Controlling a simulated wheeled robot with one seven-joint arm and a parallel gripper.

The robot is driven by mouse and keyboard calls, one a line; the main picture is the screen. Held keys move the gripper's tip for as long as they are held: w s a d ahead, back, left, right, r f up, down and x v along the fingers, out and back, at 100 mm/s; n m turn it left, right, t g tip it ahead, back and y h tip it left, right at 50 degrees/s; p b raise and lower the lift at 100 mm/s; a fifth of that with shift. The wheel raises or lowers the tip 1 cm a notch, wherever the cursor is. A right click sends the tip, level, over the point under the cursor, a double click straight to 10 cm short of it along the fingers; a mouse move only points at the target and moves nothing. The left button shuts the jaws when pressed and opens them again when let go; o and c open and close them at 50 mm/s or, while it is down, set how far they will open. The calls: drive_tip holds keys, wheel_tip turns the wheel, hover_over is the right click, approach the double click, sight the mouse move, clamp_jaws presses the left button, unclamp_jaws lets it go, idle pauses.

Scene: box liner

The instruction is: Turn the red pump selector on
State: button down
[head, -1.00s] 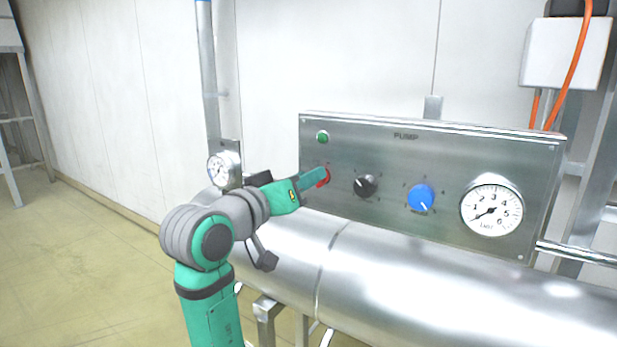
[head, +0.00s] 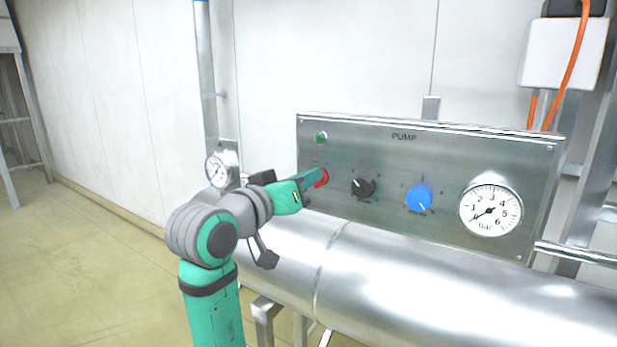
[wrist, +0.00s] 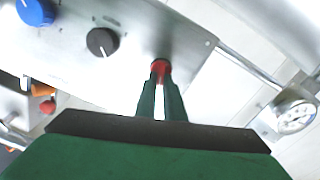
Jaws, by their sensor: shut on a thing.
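The red pump selector (head: 322,178) is the leftmost knob on the steel panel marked PUMP (head: 405,137). My gripper (head: 314,178) is at the panel with its green fingers shut on the red selector. In the wrist view, the red selector (wrist: 160,66) shows between the two fingertips (wrist: 160,80). The fingers cover part of it, and I cannot read which way its pointer faces. A green lamp or button (head: 320,137) sits above the selector.
A black knob (head: 362,187), a blue knob (head: 419,198) and a pressure gauge (head: 491,210) are to the right on the panel. A large steel pipe (head: 400,270) runs below it. A small gauge (head: 216,170) stands left, close behind my arm.

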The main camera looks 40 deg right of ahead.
drive_tip(key=m, duration=0.8)
drive_tip(key=shift+s+d+r, duration=0.1)
drive_tip(key=shift+s+d, duration=0.1)
drive_tip(key=shift+s, duration=0.05)
drive_tip(key=shift+w+a, duration=0.1)
drive_tip(key=shift+a, duration=0.1)
idle(0.3)
drive_tip(key=c, duration=1.8)
unclamp_jaws()
drive_tip(key=shift+c, duration=0.2)
drive_tip(key=v, duration=1.1)
